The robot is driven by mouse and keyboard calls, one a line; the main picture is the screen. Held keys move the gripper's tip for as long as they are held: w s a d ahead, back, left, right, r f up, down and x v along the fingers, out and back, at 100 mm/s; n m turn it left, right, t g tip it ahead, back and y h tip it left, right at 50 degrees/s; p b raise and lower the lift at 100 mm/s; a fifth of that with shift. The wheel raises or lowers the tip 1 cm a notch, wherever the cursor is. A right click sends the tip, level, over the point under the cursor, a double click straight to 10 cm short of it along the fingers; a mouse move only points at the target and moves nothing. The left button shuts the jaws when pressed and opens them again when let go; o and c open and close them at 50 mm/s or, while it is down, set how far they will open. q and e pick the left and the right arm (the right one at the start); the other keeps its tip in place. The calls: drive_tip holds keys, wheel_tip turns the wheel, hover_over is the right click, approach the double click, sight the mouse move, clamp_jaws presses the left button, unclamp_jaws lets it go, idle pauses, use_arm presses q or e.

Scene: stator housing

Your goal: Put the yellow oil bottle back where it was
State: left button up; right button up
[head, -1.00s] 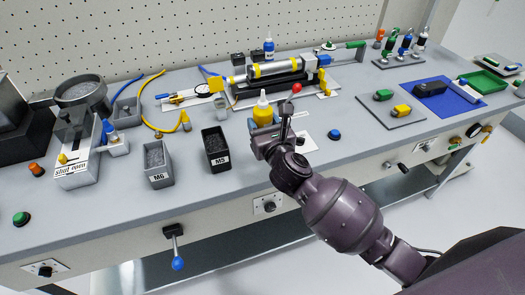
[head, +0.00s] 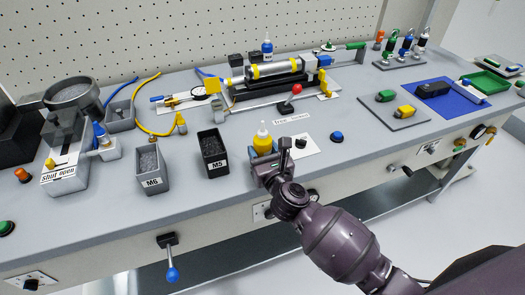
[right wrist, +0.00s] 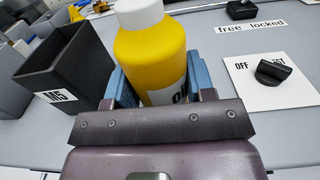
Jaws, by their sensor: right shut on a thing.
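The yellow oil bottle (head: 262,142) with a white cap is upright near the front of the bench, just right of the M5 bin. My right gripper (head: 267,159) is shut on it. In the right wrist view the bottle (right wrist: 150,55) sits between the two blue-grey fingers, with part of its label showing. Its base is hidden by the gripper, so I cannot tell whether it touches the bench. My left gripper is not in view.
The black M5 bin (head: 213,155) stands close left of the bottle and the grey M6 bin (head: 152,170) beyond it. An OFF/TEST switch plate (right wrist: 266,82) lies to the right. A red-knobbed lever (head: 292,95) and a clamped cylinder fixture (head: 278,70) stand behind.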

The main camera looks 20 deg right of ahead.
drive_tip(key=shift+f, duration=0.2)
drive_tip(key=o, duration=0.7)
drive_tip(key=shift+r, duration=0.1)
